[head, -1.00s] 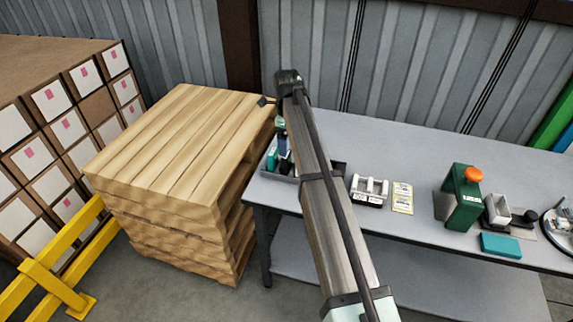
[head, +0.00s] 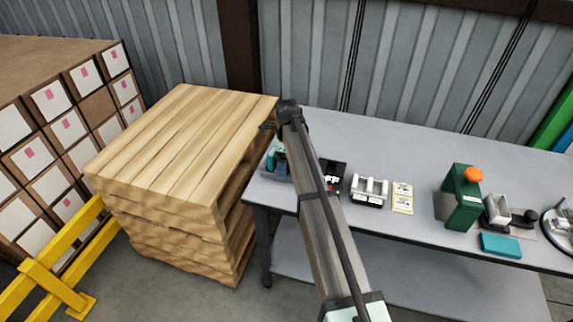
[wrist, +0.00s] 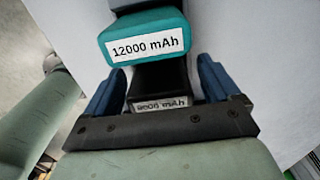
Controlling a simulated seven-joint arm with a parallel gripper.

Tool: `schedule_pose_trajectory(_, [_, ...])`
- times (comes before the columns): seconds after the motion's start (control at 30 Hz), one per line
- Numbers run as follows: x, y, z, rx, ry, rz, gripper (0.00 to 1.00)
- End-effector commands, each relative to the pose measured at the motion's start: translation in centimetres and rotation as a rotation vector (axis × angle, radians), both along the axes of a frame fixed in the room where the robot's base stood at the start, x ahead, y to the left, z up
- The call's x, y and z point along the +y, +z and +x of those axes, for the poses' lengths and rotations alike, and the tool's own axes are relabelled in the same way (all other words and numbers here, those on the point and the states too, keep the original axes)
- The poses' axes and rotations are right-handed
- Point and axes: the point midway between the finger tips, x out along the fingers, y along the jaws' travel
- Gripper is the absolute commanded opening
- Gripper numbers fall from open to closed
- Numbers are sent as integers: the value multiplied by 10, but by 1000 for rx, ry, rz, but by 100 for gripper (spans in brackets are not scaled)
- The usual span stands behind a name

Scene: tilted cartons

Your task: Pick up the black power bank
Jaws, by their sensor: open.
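In the wrist view, a black power bank (wrist: 164,78) stands with its labelled end toward my gripper (wrist: 161,72). The two blue fingers of my gripper are apart, one on each side of the black power bank, with visible gaps. The gripper is open and holds nothing. In the head view my arm covers the gripper's fingertips and the black power bank cannot be made out.
A dark item with red (head: 331,174), a white holder (head: 369,189) and yellow labels (head: 402,197) lie to the right. A wooden pallet stack (head: 180,150) stands left of the table (head: 420,150).

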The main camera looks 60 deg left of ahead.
Motion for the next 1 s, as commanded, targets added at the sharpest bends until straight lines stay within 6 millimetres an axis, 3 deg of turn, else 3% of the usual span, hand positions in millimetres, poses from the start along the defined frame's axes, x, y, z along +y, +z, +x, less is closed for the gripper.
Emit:
schedule_pose_trajectory(0.1, [0,0,0,0,0,0,87])
schedule_pose_trajectory(0.63, [0,0,0,0,0,0,37])
schedule_pose_trajectory(1.0, [0,12,0,0,0,0,37])
